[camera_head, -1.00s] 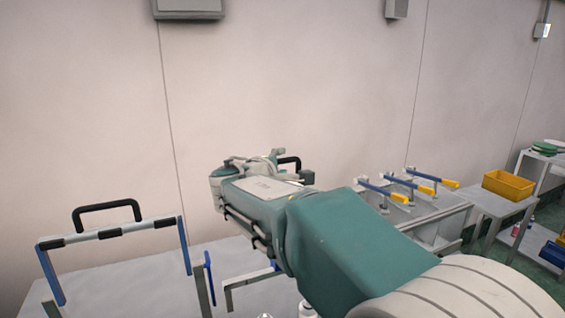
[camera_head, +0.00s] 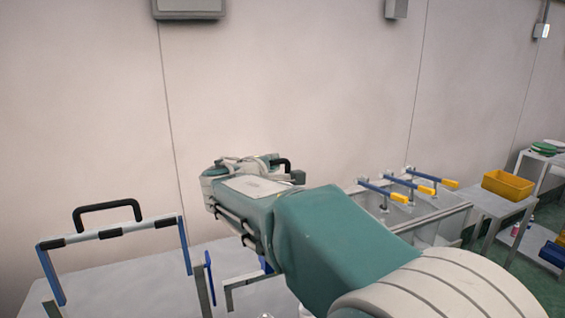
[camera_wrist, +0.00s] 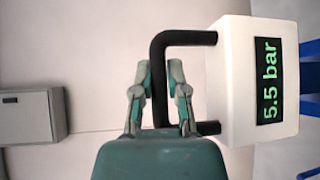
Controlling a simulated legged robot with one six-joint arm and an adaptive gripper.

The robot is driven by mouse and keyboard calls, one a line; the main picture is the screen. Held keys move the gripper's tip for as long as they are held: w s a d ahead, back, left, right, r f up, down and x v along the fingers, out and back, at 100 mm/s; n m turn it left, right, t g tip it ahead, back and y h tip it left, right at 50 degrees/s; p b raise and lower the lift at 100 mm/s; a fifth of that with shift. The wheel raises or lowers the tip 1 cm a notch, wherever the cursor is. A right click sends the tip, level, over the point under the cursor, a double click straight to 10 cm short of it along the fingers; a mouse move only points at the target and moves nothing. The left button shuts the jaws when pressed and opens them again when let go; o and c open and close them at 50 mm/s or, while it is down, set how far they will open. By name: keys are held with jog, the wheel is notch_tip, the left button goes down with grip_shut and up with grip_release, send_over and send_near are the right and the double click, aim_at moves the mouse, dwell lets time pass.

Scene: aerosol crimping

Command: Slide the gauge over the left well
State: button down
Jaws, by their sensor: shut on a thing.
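The gauge (camera_wrist: 232,90) is a white box with a dark display reading "5.5 bar" in green, seen sideways at the right of the wrist view. My gripper (camera_wrist: 160,75) is shut on the gauge's black handle (camera_wrist: 188,38), one finger on each side of its bar. In the head view, part of the black handle (camera_head: 285,163) shows beyond my wrist; my arm hides the gauge body and most of my gripper. I cannot make out the left well in either view.
A striped frame with a black handle (camera_head: 107,207) and blue legs stands at the left on a grey table (camera_head: 135,275). Blue levers with yellow ends (camera_head: 420,188) stand on a bench at the right, before a yellow bin (camera_head: 508,185). A wall closes the back.

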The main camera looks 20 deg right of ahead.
jog(key=a, duration=0.8)
jog(key=shift+a+f, duration=0.15)
jog(key=shift+f, duration=0.1)
jog(key=c, duration=0.8)
grip_release()
jog(key=shift+a, duration=0.15)
jog(key=shift+o, duration=0.8)
jog(key=shift+a, duration=0.15)
jog(key=v, duration=1.2)
jog(key=shift+a, duration=0.2)
jog(key=shift+f, duration=0.1)
